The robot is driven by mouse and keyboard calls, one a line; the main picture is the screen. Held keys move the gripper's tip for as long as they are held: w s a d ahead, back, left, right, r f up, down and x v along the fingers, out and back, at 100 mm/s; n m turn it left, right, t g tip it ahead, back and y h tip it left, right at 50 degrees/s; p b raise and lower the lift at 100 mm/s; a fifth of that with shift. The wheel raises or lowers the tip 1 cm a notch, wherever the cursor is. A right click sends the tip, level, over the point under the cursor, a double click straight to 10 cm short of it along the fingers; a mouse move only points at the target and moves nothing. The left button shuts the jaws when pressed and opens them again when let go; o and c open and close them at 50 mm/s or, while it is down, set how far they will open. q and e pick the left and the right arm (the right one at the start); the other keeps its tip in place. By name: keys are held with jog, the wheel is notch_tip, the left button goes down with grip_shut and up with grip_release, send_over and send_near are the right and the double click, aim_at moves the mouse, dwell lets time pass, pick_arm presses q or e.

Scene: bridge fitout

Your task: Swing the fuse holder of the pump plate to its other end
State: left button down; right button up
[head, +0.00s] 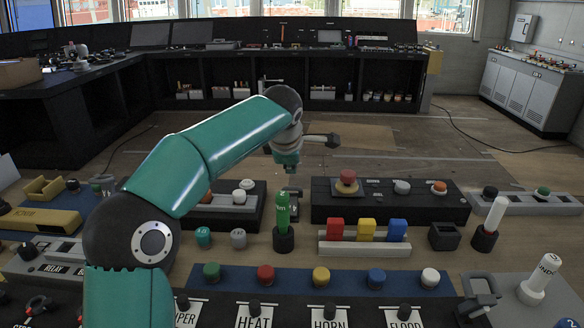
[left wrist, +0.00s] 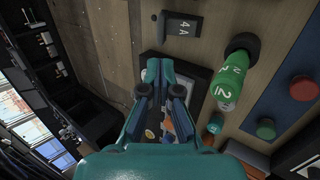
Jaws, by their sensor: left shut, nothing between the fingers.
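No plate in view has a label that I can read as pump, so I cannot pick out its fuse holder. A row of plates with labels such as HEAT (head: 254,316), HORN (head: 329,317) and FLOOD (head: 404,317) runs along the near edge. The left end of this row is hidden behind my left arm. My left gripper (head: 291,188) points down over the middle of the bench, near a green cylinder (head: 283,208) in a dark base. In the left wrist view its fingers (left wrist: 164,68) are shut and empty. My right gripper is not in view.
A dark block marked 4A (left wrist: 180,26) and the green cylinder (left wrist: 228,88) lie near the fingers in the wrist view. Red, yellow and blue blocks (head: 366,228) stand in a rack. A white cylinder (head: 541,278) stands at the right. Coloured knobs line the front panel (head: 294,274).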

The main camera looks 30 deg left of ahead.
aim_at(291, 188)
pick_arm(q)
jog(key=x, duration=0.8)
jog(key=p+x, duration=0.1)
jog(key=x, duration=0.3)
jog(key=shift+s+a+f, duration=0.1)
jog(key=shift+a, duration=0.25)
